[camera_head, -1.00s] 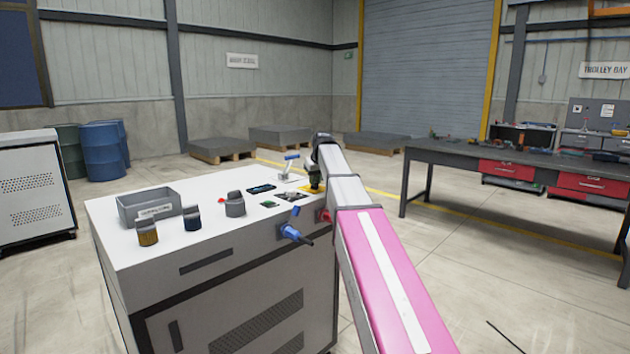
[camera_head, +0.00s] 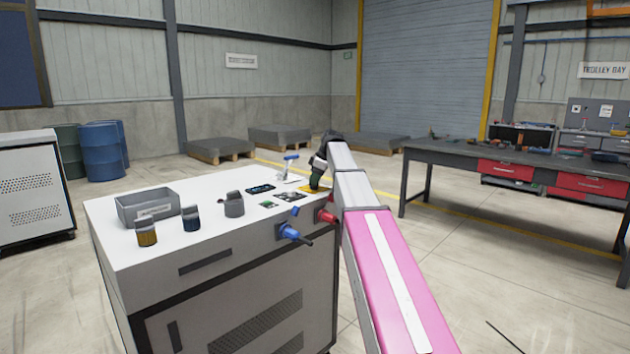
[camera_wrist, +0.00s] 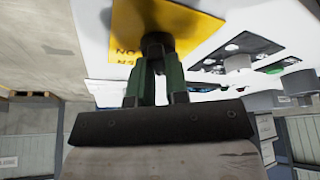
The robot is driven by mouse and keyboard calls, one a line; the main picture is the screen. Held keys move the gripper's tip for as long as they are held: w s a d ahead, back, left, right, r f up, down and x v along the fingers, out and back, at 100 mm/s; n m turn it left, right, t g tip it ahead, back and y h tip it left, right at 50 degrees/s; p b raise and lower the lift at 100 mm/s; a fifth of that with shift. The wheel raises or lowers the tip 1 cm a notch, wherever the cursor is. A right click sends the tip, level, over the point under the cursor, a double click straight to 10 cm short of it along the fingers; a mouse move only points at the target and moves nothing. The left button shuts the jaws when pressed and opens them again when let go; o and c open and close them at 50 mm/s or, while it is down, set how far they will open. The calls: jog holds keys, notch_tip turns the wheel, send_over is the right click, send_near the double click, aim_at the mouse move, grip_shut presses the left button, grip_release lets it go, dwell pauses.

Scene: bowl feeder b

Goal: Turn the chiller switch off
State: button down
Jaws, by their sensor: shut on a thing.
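My gripper (camera_wrist: 156,78) is shut on a dark round knob (camera_wrist: 157,41) that stands on a yellow plate (camera_wrist: 190,28) in the wrist view. The plate bears dark lettering, only partly visible. I take the knob to be the chiller switch, but no readable label confirms it. In the head view the yellow plate (camera_head: 305,188) lies at the right edge of the white cabinet top (camera_head: 110,207). My gripper (camera_head: 314,187) reaches down to it, tilted, and hides the knob there. The direction the knob points cannot be told.
A blue-handled lever (camera_head: 290,165) stands just behind the plate. A grey bin (camera_head: 148,203) and several small jars stand left. A workbench (camera_head: 480,157) is at right.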

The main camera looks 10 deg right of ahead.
jog(key=shift+f+n+g, duration=0.15)
jog(key=shift+n+g, duration=0.35)
jog(key=shift+n, duration=0.6)
jog(key=c, duration=1.1)
grip_release()
jog(key=shift+a, duration=0.1)
jog(key=v, duration=1)
jog(key=shift+d+r, duration=0.25)
jog(key=shift+r, duration=0.1)
